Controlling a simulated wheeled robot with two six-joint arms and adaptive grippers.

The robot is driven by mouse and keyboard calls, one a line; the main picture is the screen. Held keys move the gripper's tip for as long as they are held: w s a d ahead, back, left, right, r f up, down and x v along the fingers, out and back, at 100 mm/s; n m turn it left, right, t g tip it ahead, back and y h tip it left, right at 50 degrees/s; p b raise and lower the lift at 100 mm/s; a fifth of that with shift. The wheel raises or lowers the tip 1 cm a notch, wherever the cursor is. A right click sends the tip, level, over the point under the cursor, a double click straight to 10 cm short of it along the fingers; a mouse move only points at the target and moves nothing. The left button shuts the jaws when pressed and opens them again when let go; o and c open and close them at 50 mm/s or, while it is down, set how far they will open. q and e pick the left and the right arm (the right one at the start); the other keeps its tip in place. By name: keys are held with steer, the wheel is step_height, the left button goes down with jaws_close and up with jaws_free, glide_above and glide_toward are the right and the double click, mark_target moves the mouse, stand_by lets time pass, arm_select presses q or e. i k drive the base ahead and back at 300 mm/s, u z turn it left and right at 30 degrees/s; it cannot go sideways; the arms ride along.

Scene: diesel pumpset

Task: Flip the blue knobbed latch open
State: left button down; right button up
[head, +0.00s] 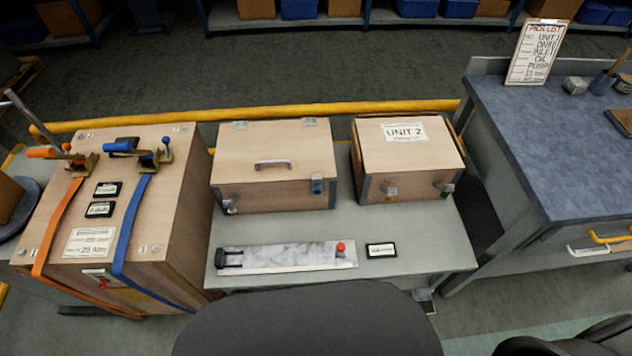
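A wooden box (273,165) with a metal lid handle stands on the grey bench, lid shut. On its front, near the right corner, is a small blue latch (317,185) across the lid seam. A metal latch (229,206) sits lower at the front left corner. On the big strapped crate at left, a blue-handled buckle (124,147) with a blue knob (166,141) beside it joins the blue strap (133,220). Both blue fittings are too small to tell their exact position. Neither of my grippers is in view.
A metal plate (290,257) with a red knob lies in front. A yellow rail (270,112) runs behind. A blue-topped workbench (560,140) is at right.

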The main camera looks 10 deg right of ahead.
mark_target(317, 178)
steer(key=k, duration=1.35)
steer(key=u, duration=0.35)
steer(key=i, duration=0.45)
steer(key=u, duration=0.55)
steer(key=i, duration=1.05)
steer(key=z, duration=0.35)
